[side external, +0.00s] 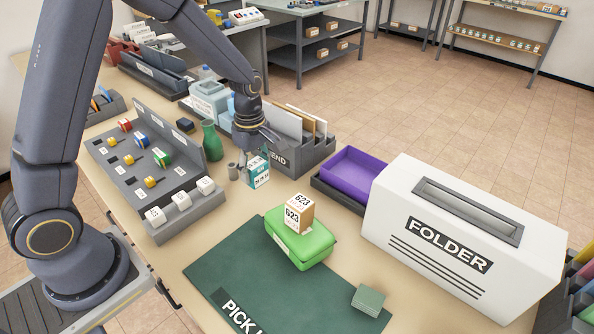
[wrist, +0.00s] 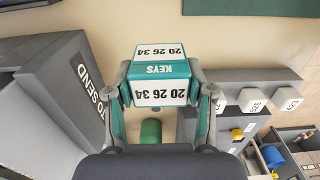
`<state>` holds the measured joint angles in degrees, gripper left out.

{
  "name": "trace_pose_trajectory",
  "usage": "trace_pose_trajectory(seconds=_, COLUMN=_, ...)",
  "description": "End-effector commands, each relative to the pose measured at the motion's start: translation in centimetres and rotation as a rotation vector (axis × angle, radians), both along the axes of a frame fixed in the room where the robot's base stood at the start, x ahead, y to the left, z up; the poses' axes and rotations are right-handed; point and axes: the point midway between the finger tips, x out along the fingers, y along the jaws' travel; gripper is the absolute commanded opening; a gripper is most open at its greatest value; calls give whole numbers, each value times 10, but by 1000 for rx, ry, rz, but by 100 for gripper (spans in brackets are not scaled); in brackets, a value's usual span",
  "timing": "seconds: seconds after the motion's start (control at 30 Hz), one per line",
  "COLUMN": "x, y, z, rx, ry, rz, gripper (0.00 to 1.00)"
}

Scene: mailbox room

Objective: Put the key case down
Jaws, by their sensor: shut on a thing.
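The key case is a small teal and white box (wrist: 161,82) marked "KEYS" and "20 26 34". It sits between the two fingers of my gripper (wrist: 165,95) in the wrist view, and the fingers are closed on its sides. In the side view the key case (side external: 258,171) is low over the tan table, beside the grey "SEND" rack, with my gripper (side external: 251,160) reaching down to it from above. I cannot tell whether its underside touches the table.
The grey key rack (side external: 190,217) is further left. The "SEND" rack (side external: 310,158) is close on the right. A green case (side external: 300,247) bears a "623" box (side external: 299,213) near a dark green mat (side external: 235,275). A white "FOLDER" box (side external: 455,245) stands right.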

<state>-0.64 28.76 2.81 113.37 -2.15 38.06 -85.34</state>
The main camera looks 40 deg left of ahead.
Motion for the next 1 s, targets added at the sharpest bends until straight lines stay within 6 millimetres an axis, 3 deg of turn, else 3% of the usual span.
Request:
trace_pose_trajectory(seconds=0.1, x=16, y=0, z=-20, rx=0, ry=1, rz=-1, gripper=16)
trace_pose_trajectory(seconds=0.2, x=24, y=1, z=-28, rx=1, ry=-2, rz=-2, gripper=16)
trace_pose_trajectory(seconds=0.37, x=31, y=1, z=-36, rx=1, ry=-3, rz=-2, gripper=16)
trace_pose_trajectory(seconds=0.6, x=32, y=1, z=-68, rx=0, ry=-2, rz=-1, gripper=16)
trace_pose_trajectory(seconds=0.97, x=32, y=1, z=-71, rx=0, ry=-2, rz=-2, gripper=16)
trace_pose_trajectory(seconds=1.0, x=32, y=1, z=-71, rx=0, ry=-3, rz=-2, gripper=57)
